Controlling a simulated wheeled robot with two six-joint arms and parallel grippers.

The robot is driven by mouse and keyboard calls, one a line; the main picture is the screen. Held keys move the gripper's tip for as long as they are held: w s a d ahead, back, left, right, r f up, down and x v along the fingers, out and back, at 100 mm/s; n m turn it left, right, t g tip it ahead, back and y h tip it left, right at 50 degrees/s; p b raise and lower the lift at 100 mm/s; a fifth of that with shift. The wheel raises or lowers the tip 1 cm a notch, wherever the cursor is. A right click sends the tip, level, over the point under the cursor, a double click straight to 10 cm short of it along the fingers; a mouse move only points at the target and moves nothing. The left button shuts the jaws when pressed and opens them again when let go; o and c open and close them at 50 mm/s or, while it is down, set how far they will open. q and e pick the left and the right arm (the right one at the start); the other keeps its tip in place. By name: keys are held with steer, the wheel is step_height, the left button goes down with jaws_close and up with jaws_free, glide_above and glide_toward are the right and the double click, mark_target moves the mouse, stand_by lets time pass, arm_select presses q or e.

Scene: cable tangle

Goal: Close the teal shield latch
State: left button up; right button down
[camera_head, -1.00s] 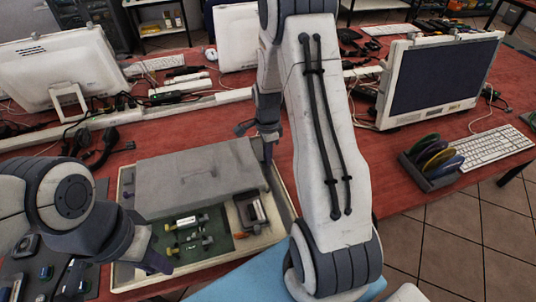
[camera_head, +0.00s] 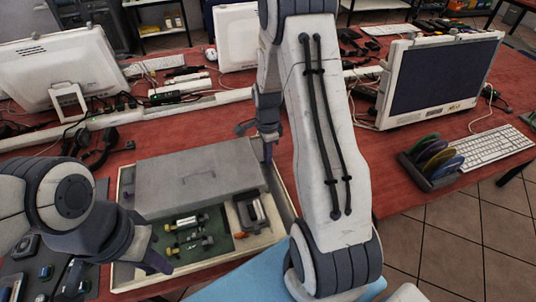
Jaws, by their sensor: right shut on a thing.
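A large grey cover (camera_head: 190,180) lies tilted across the back of a cream tray (camera_head: 285,190). In front of it is a green board (camera_head: 180,248) with several small connectors. No teal latch can be made out. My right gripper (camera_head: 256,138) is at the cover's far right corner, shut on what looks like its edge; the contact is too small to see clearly. My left gripper (camera_head: 157,262) is low over the tray's front left, beside the board. Its fingers are partly hidden by its own wrist, so its opening is unclear.
A dark clamp-like part (camera_head: 250,212) sits in the tray's right compartment. A monitor (camera_head: 440,80), a keyboard (camera_head: 490,148) and a disc rack (camera_head: 432,160) stand to the right. Tools lie on a dark mat (camera_head: 98,280) at left. Red table (camera_head: 390,195) shows bare right of my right arm.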

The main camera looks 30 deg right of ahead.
mark_target(263, 162)
steer(key=shift+s, duration=0.1)
steer(key=shift+w+a+p, duration=0.25)
steer(key=shift+a+p, duration=0.05)
steer(key=shift+a, duration=0.55)
steer(key=c, duration=0.8)
jaws_free()
step_height(263, 162, up, 11)
steer(key=shift+f, duration=0.2)
